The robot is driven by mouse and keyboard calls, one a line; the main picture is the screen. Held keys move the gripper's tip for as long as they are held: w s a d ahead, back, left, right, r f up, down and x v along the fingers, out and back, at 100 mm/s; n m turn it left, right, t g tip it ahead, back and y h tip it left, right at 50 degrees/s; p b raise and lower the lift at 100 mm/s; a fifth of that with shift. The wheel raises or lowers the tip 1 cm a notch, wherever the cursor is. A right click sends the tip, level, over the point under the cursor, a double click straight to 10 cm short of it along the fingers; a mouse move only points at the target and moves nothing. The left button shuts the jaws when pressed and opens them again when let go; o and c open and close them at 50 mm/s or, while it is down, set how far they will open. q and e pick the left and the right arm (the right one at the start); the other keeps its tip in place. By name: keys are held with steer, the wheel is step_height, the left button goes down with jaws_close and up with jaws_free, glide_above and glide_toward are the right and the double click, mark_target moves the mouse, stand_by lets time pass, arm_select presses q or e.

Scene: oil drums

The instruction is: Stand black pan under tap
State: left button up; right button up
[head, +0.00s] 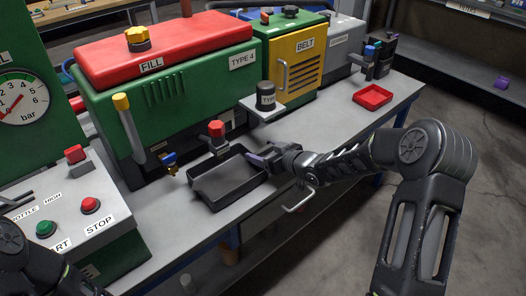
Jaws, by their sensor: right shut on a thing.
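The black pan (226,181), a shallow rectangular tray, is upright at the bench's front edge, in front of the green machine. I cannot tell if its base touches the bench. A tap with a red knob (216,129) stands at the pan's back edge; its outlet is hard to make out. A smaller tap with a blue handle and brass body (169,160) is just left of the pan. My right gripper (260,159) is shut on the pan's right rim. Parts of my left arm show at the lower left; its gripper is not seen.
A grey bench (325,125) runs along the machines. A red tray (372,97) sits on it to the right, and a black pot (265,96) stands on a small shelf. A control box (75,212) with buttons is at left. The bench between pan and red tray is mostly clear.

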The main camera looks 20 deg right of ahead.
steer(key=shift+f, duration=0.1)
steer(key=o, duration=1.9)
steer(key=v, duration=0.8)
steer(key=shift+p, duration=0.3)
steer(key=shift+w, duration=0.1)
